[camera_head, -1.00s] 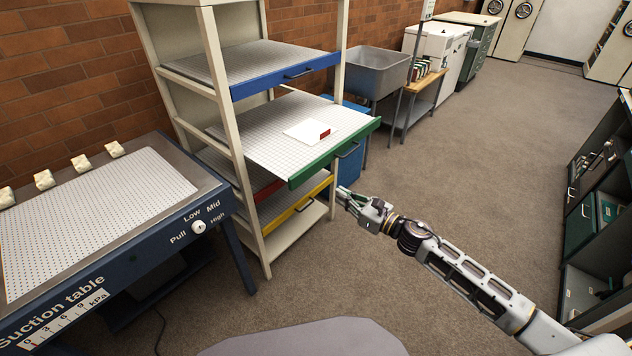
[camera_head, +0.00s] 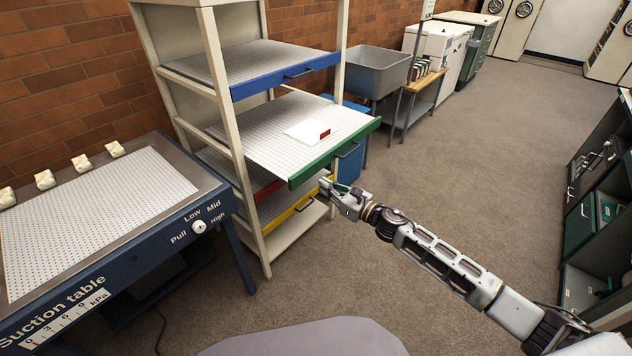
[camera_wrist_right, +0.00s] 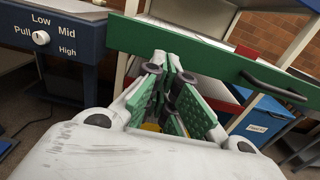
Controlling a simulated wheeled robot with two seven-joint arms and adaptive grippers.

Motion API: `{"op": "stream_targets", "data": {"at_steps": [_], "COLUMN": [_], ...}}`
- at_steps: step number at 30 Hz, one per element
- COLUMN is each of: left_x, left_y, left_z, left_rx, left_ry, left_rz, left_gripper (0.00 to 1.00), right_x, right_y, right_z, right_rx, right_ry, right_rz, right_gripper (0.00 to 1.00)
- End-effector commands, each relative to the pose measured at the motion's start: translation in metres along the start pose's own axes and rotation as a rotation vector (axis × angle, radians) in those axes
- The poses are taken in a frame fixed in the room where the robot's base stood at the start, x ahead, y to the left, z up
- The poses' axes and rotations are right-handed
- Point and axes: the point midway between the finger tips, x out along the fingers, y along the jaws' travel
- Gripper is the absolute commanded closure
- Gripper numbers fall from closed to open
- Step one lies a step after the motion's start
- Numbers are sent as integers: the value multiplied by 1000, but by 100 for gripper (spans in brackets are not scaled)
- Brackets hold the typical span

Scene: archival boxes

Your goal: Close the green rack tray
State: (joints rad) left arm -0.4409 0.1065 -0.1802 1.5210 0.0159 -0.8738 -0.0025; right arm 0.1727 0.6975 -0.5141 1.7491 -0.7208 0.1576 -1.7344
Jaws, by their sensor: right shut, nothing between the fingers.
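The green rack tray (camera_head: 262,145) is slid out of the cream rack, past the blue tray above it. Its green front (camera_head: 318,162) carries a dark handle (camera_head: 348,150). A white item with a red end (camera_head: 307,132) lies on its mesh. My right gripper (camera_head: 326,184) is shut and empty, just below the green front in the head view. In the right wrist view my right gripper (camera_wrist_right: 168,62) points at the green front (camera_wrist_right: 215,66), left of its handle (camera_wrist_right: 272,88). I cannot tell whether it touches. My left gripper is not in view.
The blue tray (camera_head: 285,77) sits above in the rack, and red (camera_head: 268,190) and yellow (camera_head: 297,206) trays sit below. The suction table (camera_head: 100,230) stands left of the rack. Floor to the right is clear.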

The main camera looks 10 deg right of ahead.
Motion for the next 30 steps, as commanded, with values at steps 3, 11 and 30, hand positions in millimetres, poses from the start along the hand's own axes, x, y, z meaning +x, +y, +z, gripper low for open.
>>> {"op": "stream_targets", "data": {"at_steps": [3, 11, 30], "left_x": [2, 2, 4], "left_y": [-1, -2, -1], "left_z": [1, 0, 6], "left_rx": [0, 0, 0], "left_ry": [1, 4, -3], "left_rz": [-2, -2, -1], "left_gripper": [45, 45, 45], "right_x": [9, 28, 42], "right_y": [0, 0, 0], "right_z": [0, 1, 0], "right_rx": [0, 1, 1], "right_ry": [-1, -1, 1], "right_rz": [0, 1, 1], "right_gripper": [100, 100, 100]}}
